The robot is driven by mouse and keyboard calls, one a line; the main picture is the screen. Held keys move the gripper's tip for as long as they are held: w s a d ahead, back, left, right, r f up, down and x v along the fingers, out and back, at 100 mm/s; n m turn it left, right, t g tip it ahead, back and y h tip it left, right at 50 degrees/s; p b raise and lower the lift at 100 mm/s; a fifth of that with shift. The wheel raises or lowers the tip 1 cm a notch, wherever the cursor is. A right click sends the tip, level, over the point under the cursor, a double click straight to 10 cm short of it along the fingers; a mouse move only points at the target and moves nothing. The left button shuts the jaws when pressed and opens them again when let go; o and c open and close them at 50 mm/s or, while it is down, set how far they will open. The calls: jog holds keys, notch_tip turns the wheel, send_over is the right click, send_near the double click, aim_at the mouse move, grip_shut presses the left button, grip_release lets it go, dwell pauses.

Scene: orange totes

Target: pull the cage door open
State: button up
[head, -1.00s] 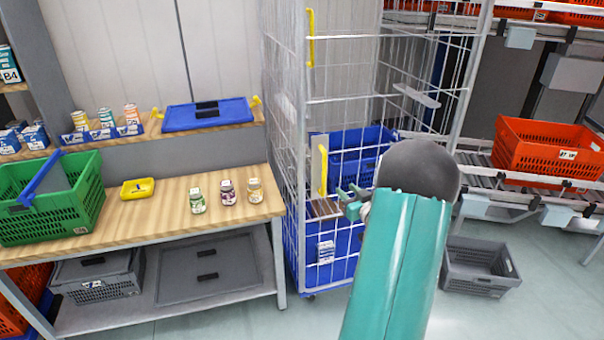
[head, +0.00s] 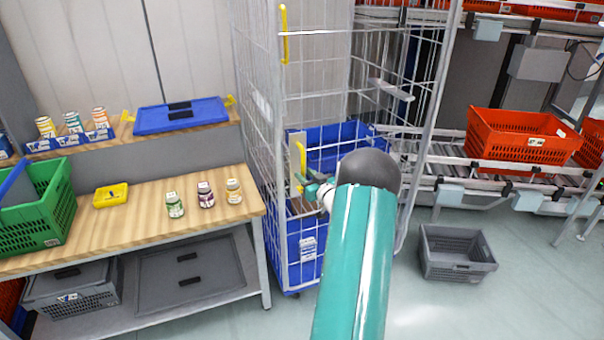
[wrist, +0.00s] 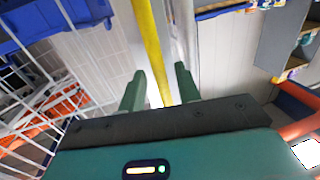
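The wire roll cage (head: 290,90) stands in the middle of the head view. Its barred front door carries a lower yellow handle (head: 300,160). My gripper (head: 314,188) is at the lower end of this handle, with my teal forearm hiding part of the door. In the wrist view, the yellow handle (wrist: 150,42) runs down between my two green fingers (wrist: 160,88). The fingers are apart, with a gap on either side of the bar, so the gripper is not clamped on it. I cannot tell whether the door stands ajar.
Blue totes (head: 340,145) sit inside the cage. A wooden table (head: 140,215) with jars and a green crate (head: 40,215) stands left of it. A grey crate (head: 455,255) lies on the floor at right, by a conveyor with a red tote (head: 515,140). Floor in front is clear.

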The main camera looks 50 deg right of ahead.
jog(key=shift+x, duration=1.1)
jog(key=shift+c, duration=0.4)
grip_shut()
jog(key=shift+s, duration=0.15)
